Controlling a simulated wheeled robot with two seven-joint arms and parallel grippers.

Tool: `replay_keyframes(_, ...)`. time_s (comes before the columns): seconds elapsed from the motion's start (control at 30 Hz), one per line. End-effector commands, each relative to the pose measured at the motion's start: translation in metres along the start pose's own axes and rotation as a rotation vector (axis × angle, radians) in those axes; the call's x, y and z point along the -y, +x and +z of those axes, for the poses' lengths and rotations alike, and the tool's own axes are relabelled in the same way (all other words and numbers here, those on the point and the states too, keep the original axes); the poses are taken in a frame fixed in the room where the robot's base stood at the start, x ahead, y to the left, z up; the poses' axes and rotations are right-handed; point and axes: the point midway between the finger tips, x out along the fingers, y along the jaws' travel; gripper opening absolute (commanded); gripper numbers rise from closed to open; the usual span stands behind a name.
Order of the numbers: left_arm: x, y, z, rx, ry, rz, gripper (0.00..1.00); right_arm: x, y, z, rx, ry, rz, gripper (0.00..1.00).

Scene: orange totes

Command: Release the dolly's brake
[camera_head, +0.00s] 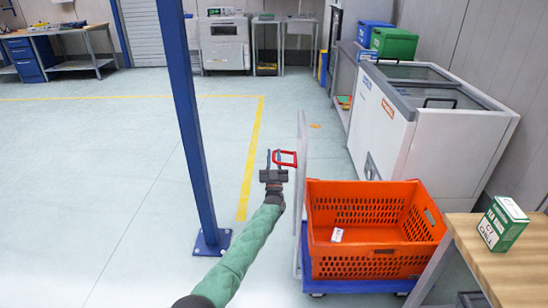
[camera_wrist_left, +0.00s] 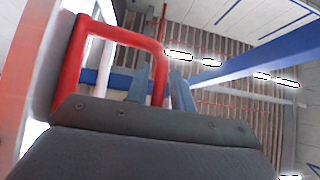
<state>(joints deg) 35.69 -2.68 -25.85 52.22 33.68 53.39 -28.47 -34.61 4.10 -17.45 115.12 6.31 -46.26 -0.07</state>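The dolly (camera_head: 318,285) is a low blue platform on wheels with a tall pale upright panel (camera_head: 301,215) at its left side. A red loop-shaped brake lever (camera_head: 287,164) sticks out from the upper part of this panel. It also fills the upper left of the left wrist view (camera_wrist_left: 112,32). My left gripper (camera_head: 274,158) is at the lever's free side, its two narrow fingers (camera_wrist_left: 161,88) close together on either side of the loop's outer bar. It looks shut on that bar, though the contact itself is partly hidden. My right gripper is not in view.
An orange crate (camera_head: 325,246) stands on the dolly. A wooden table (camera_head: 500,268) with a green-and-white box (camera_head: 503,223) is at the right. A white chest freezer (camera_head: 385,130) stands behind. A blue post (camera_head: 190,130) rises left of my left arm. Floor further left is clear.

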Motion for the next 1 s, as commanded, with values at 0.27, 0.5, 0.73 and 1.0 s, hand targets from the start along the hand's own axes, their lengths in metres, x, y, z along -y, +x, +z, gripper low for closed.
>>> replay_keyframes(0.27, 0.0, 0.0, 0.0, 0.0, 0.0, 0.0, 0.0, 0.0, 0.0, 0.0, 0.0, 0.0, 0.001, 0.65)
replay_keyframes(0.5, 0.0, 0.002, -0.002, -0.001, 0.02, 0.019, 0.0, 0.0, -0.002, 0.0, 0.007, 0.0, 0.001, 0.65)
replay_keyframes(0.73, -0.001, 0.009, -0.009, -0.002, 0.1, 0.098, 0.0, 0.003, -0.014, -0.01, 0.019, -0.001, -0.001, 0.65)
replay_keyframes(1.0, -0.01, 0.023, -0.023, -0.006, 0.267, 0.266, 0.0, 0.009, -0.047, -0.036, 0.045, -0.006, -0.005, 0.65)
